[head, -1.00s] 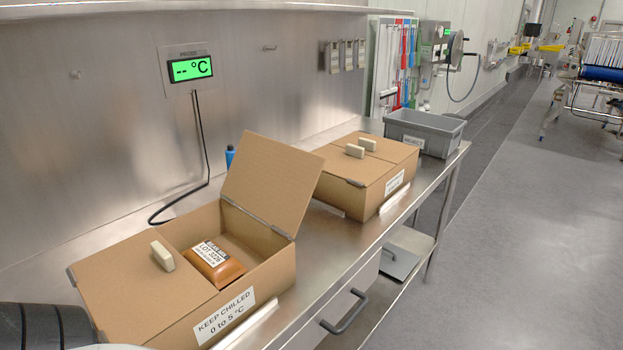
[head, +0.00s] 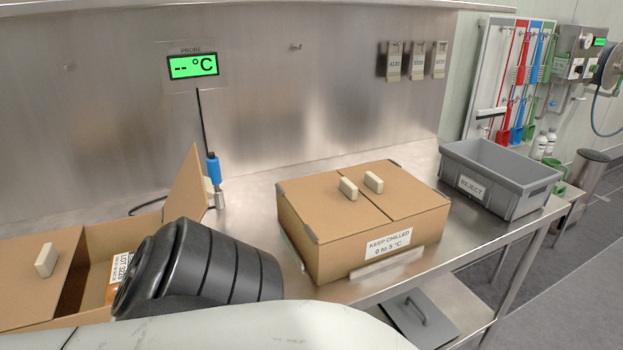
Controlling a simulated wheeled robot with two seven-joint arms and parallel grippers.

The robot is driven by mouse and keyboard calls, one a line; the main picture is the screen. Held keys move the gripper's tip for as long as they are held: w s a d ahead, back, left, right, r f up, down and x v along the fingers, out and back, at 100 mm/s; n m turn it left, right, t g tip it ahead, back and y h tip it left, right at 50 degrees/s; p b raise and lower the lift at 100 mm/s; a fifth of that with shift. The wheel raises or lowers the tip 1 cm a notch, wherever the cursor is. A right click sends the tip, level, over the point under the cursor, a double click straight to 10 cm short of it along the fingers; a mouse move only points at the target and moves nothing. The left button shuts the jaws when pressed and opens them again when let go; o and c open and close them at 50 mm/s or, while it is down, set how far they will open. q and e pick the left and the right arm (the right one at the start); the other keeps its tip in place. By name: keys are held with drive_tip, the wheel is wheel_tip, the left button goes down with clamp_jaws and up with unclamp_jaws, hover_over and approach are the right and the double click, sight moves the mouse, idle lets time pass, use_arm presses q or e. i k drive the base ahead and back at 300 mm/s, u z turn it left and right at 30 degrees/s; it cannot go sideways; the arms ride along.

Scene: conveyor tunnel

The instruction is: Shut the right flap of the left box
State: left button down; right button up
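The left box (head: 103,240) is a cardboard carton at the lower left, cut by the picture's edge. Its left flap (head: 22,285) lies shut, with a pale block handle (head: 46,260) on it. Its right flap (head: 186,188) stands up steeply, open, with part of its pale handle (head: 209,186) showing behind its edge. An orange pack with a white label (head: 120,272) shows inside the open half. A dark ringed link and white link of my own arm hide the box's front right part and the flap's lower part. Neither gripper's fingers show.
A second carton (head: 350,237) with both flaps shut stands right of the left box on the steel bench. A grey reject bin (head: 515,200) stands further right. A blue-handled probe (head: 214,168) stands upright near the raised flap, its cable along the wall.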

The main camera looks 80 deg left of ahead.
sight(189, 196)
drive_tip(key=i, duration=0.85)
drive_tip(key=u, duration=2.9)
